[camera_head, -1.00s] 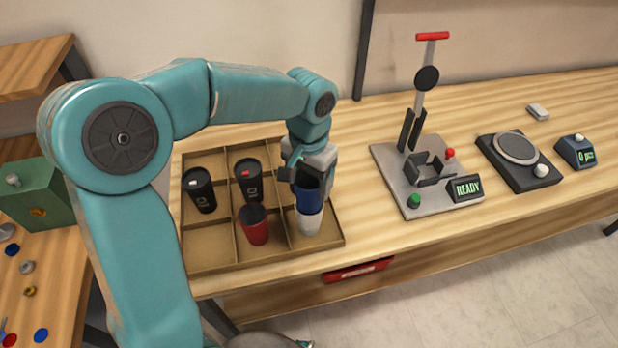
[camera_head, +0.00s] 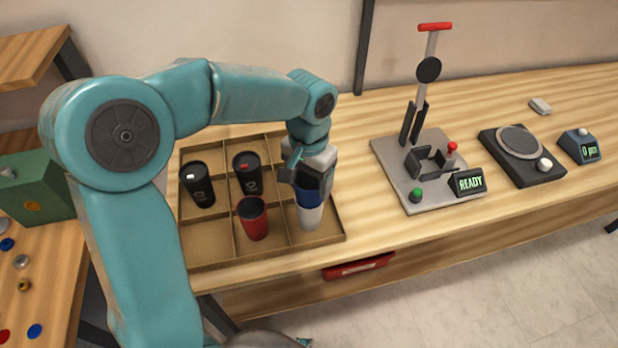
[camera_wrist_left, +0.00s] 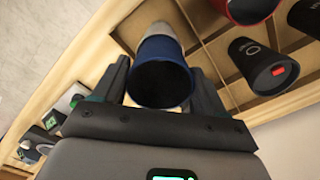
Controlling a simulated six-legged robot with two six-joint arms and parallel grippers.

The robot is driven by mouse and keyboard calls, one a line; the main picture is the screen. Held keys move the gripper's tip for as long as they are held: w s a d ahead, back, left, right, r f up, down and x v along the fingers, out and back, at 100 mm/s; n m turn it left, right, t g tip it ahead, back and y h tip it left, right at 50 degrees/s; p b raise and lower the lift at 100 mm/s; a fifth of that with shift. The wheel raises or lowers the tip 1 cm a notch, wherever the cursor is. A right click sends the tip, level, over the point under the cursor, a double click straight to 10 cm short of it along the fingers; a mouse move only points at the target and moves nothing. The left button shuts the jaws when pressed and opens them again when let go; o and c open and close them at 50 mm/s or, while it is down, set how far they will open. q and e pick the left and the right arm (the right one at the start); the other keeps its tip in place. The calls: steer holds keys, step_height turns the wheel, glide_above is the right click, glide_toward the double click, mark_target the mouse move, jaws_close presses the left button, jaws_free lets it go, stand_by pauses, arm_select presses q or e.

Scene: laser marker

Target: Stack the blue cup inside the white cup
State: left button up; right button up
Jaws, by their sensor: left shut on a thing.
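The blue cup (camera_head: 309,196) is held by my left gripper (camera_head: 308,182) at the right of the divided tray. The white cup (camera_head: 309,217) is directly below it in the front right compartment. The blue cup's lower part appears to be inside the white cup, with the blue upper part still showing above the rim. In the left wrist view the blue cup (camera_wrist_left: 161,84) is between the two fingers, its dark opening facing the camera, and the white cup (camera_wrist_left: 160,30) shows beyond it. How deep the blue cup sits is partly hidden. My right gripper is not in view.
The tray (camera_head: 330,238) also holds a red cup (camera_head: 253,219) and two black cups (camera_head: 199,184) (camera_head: 247,174) to the left. The front left compartment is empty.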

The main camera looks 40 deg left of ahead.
arm_select(q)
steer(key=shift+f+b, duration=0.3)
steer(key=shift+f, duration=0.2)
steer(key=o, duration=0.8)
steer(key=shift+c, duration=0.2)
steer(key=shift+r, duration=0.1)
step_height(320, 180, up, 8)
steer(key=p, duration=0.6)
steer(key=shift+p, duration=0.35)
steer(key=shift+s, duration=0.1)
